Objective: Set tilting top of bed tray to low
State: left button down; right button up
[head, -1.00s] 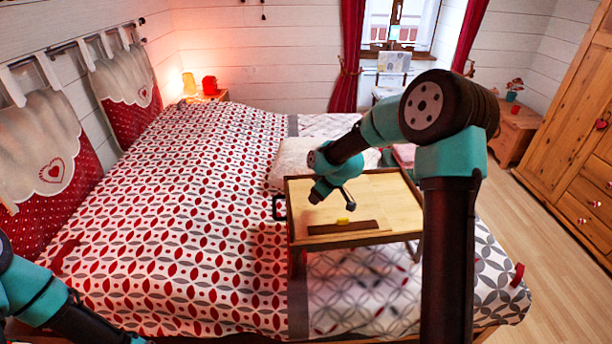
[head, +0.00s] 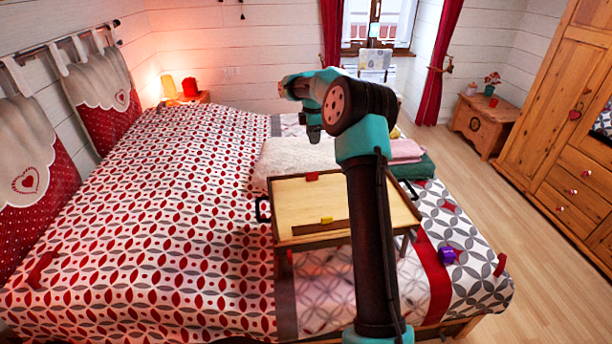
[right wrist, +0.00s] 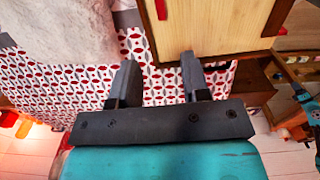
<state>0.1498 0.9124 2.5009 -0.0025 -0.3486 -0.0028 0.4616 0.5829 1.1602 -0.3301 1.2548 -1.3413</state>
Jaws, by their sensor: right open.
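The bed tray (head: 290,203) stands on the bed, with a light wooden top, dark frame and black side handles. A yellow piece (head: 326,220) sits at the dark ledge along its near edge, and a red piece (head: 312,176) at its far edge. My right arm hides part of the tray's right side. My right gripper (right wrist: 157,60) is open and empty; its wrist view shows the tray's wooden top (right wrist: 215,22) and red piece (right wrist: 161,9) beyond the fingers. My left gripper is out of view.
A pale pillow or fleece (head: 290,158) lies behind the tray. Folded pink and green cloths (head: 408,152) lie to its right. A small purple object (head: 447,255) is on the bed at right.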

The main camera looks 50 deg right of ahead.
aim_at(312, 175)
jog(key=shift+f, duration=0.1)
notch_tip(312, 175, down, 17)
jog(key=shift+f, duration=0.1)
dwell(0.7)
jog(key=shift+c, duration=0.3)
grip_shut()
